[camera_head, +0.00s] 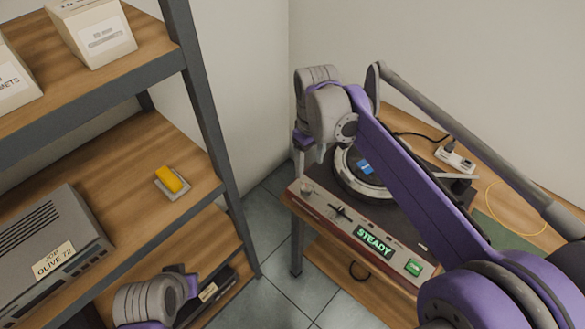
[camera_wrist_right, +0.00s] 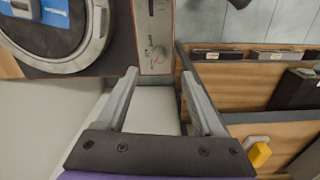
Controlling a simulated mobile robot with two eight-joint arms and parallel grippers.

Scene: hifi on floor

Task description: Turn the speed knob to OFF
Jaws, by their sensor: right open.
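A record player (camera_head: 345,215) stands on a wooden table, its front panel bearing controls and a green display reading "STEADY" (camera_head: 374,241). A small round knob (camera_head: 306,188) sits at the panel's left end. In the right wrist view the knob (camera_wrist_right: 158,53) shows on the pale panel, between and beyond the fingertips. My right gripper (camera_head: 319,152) is above the player's left end; the wrist view shows its fingers (camera_wrist_right: 157,60) apart, with nothing held. The knob's marking is too small to read. Part of my left arm's end (camera_head: 150,298) shows low at left; its fingers cannot be made out.
A shelf rack (camera_head: 190,110) stands at left with boxes, a grey device (camera_head: 50,245) and a yellow item (camera_head: 172,180). The platter (camera_head: 357,180) lies behind the panel. A plug strip (camera_head: 455,158) and cable are on the table. Floor between rack and table is clear.

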